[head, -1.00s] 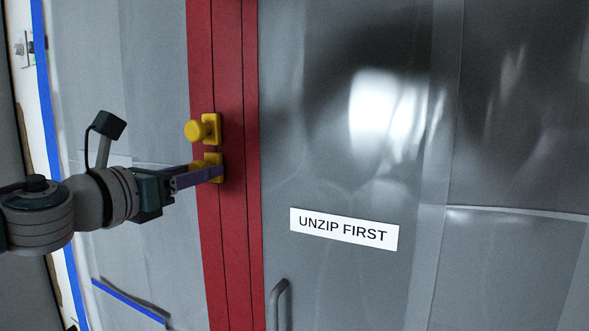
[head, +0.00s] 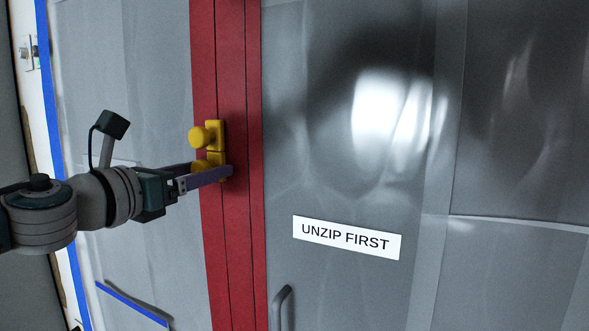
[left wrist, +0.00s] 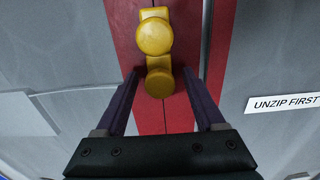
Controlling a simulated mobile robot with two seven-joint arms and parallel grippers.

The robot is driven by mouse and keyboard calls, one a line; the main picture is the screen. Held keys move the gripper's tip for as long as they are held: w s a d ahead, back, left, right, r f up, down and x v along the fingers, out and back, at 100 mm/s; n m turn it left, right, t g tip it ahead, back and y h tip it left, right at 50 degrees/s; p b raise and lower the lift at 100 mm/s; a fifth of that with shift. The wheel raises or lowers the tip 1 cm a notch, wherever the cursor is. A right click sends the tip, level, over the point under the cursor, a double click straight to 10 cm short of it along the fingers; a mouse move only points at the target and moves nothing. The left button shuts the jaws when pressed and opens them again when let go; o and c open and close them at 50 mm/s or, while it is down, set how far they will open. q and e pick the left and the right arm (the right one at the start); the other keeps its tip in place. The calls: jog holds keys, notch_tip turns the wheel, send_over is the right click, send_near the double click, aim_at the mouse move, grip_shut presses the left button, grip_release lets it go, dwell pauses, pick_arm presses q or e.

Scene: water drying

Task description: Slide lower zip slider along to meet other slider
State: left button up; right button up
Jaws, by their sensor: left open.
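The upper zip slider (head: 208,134) is a yellow block with a round knob, on the red zip strip (head: 236,255). The lower zip slider (head: 214,160), also yellow, sits directly below it, and the two appear to touch. In the left wrist view the upper slider (left wrist: 154,36) and lower slider (left wrist: 160,78) line up one above the other. My left gripper (head: 212,172) is at the lower slider; its purple fingers (left wrist: 162,86) are spread on either side of the knob with gaps showing. The fingers partly hide the lower slider in the head view. My right gripper is not in view.
Grey plastic sheeting spreads on both sides of the strip. A white sign reading UNZIP FIRST (head: 346,238) is on the right, with a grey handle (head: 283,305) below it. Blue tape (head: 132,303) runs at the lower left.

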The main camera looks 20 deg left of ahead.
pick_arm(q)
jog(key=s+b, duration=0.2)
jog(key=s, duration=0.8)
jog(key=shift+a, duration=0.4)
jog(key=shift+w, duration=0.1)
